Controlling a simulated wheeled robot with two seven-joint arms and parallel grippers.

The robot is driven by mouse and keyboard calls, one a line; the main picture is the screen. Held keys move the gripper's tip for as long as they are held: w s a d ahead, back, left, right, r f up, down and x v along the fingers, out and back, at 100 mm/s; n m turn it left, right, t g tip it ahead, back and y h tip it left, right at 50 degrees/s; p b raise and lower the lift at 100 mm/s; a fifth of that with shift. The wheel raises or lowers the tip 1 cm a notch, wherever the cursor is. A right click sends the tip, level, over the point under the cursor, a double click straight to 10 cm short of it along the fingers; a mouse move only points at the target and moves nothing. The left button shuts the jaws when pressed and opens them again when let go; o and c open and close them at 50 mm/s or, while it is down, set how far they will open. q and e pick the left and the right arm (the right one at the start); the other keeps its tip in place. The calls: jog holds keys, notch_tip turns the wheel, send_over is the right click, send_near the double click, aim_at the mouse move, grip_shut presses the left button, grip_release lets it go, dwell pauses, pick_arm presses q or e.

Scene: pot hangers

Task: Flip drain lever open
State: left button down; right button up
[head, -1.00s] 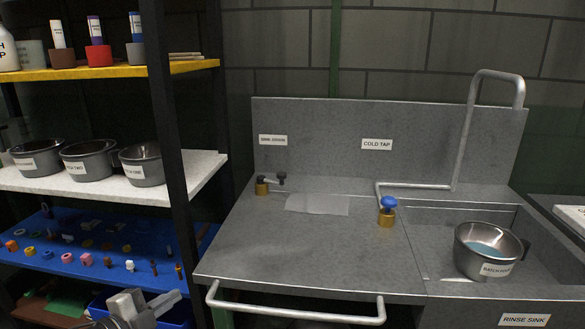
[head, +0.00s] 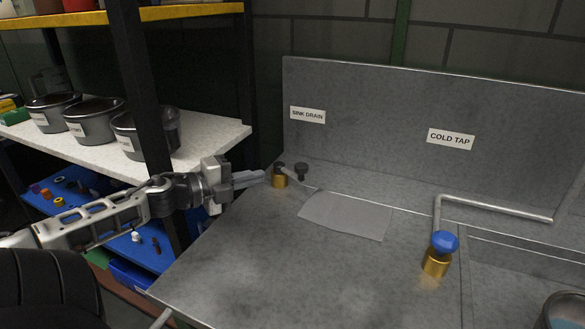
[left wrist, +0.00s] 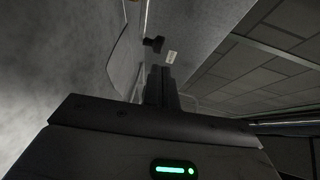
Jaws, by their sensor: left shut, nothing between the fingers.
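The drain lever stands at the back left of the steel counter, under the SINK DRAIN label (head: 308,115). It has a brass base (head: 280,181) and a dark arm ending in a black knob (head: 301,170) on the right. My left gripper (head: 260,178) comes in from the left, its closed fingers pointing right, tips just left of the brass base. I cannot tell whether they touch it. In the left wrist view, the shut fingers (left wrist: 160,84) point up toward the black knob (left wrist: 153,44); the brass base is not clearly visible there. My right gripper is not in view.
A blue-handled cold tap (head: 444,243) stands on the counter at the right, with a grey pipe (head: 495,208) behind. A flat pale sheet (head: 346,215) lies near the lever. A shelf rack with a black post (head: 140,90) and dark pots (head: 95,119) stands at left.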

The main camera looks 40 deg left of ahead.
aim_at(300, 167)
pick_arm(q)
jog(key=b+x, duration=0.1)
jog(key=x, duration=0.5)
jog(key=shift+w+d+b, duration=0.1)
jog(key=shift+w+b, duration=0.1)
jog(key=shift+b, duration=0.1)
jog(key=shift+w+d, duration=0.1)
jog(key=shift+w, duration=0.25)
jog(key=shift+w+d+f, duration=0.1)
jog(key=shift+w+f, duration=0.05)
jog(key=shift+w, duration=0.35)
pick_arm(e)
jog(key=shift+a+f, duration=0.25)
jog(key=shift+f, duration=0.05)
pick_arm(q)
jog(key=shift+w+d+p, duration=0.3)
jog(key=shift+w, duration=0.25)
jog(key=shift+r, duration=0.2)
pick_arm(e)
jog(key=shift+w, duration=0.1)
pick_arm(q)
jog(key=shift+d, duration=0.1)
